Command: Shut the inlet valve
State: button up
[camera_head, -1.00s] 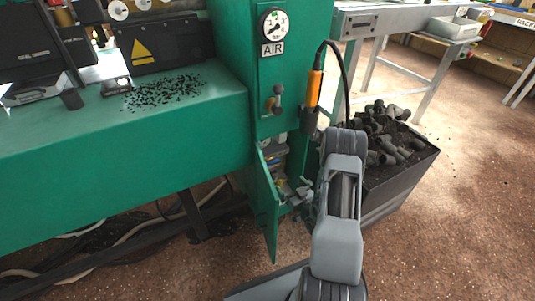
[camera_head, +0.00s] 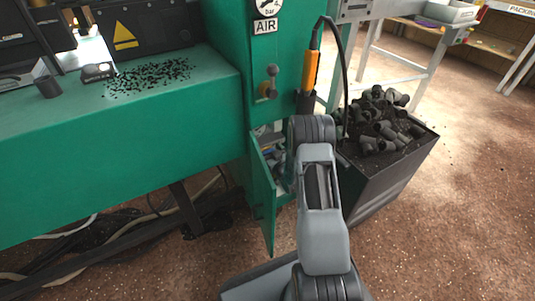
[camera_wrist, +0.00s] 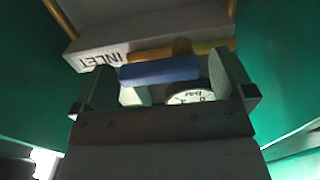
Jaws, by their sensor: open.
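In the wrist view, the inlet valve's blue lever (camera_wrist: 160,71) lies across the gap between my fingers, next to a brass pipe (camera_wrist: 205,47). The lever looks roughly in line with the pipe. A label reading INLET (camera_wrist: 102,58) is on the pale panel to its left, upside down. My gripper (camera_wrist: 166,66) is open, with one finger to each side of the lever. I cannot tell whether either finger touches it. In the head view my gripper and the valve are hidden behind my arm at the low cabinet opening (camera_head: 270,135).
A small round gauge (camera_wrist: 190,97) sits close below the lever. Green cabinet walls close in on both sides. The cabinet door (camera_head: 262,197) stands open left of my arm. A dark bin of black fittings (camera_head: 385,165) stands to the right. An orange tool (camera_head: 310,71) hangs above.

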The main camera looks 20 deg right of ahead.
jog(key=shift+w, duration=0.3)
jog(key=c, duration=0.9)
